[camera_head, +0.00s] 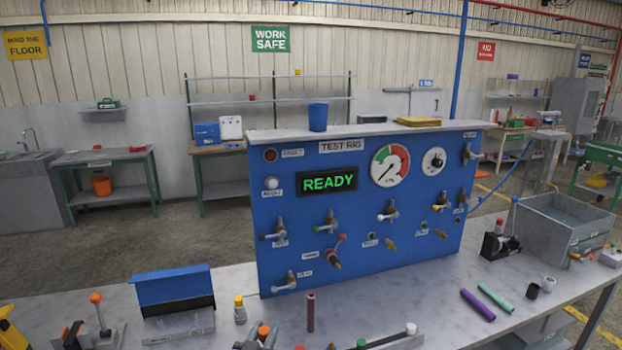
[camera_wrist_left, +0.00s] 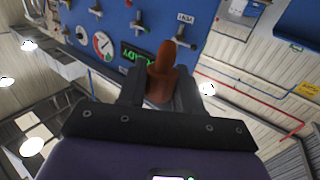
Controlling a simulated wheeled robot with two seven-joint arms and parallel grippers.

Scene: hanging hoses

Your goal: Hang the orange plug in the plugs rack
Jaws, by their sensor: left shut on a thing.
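My left gripper (camera_wrist_left: 159,92) is shut on the orange plug (camera_wrist_left: 163,68) in the left wrist view. The plug is orange-brown, with a narrower end beyond the fingers and a wider part between them. Its lower part is hidden by the gripper. In the head view, a cluster with orange tips (camera_head: 263,332) shows at the bottom edge, and I cannot tell whether it includes the gripper. A pale bar with green and white round ends (camera_head: 395,340) beside it may be the plugs rack, mostly cut off. My right gripper is not in view.
The blue test rig (camera_head: 360,220), with valves and a READY display, stands on the grey bench (camera_head: 235,280). A blue-topped holder (camera_head: 173,287) and a clamp (camera_head: 98,310) stand left. A dark red cylinder (camera_head: 310,312) stands in front. Purple and green rods and a grey bin (camera_head: 560,225) are right.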

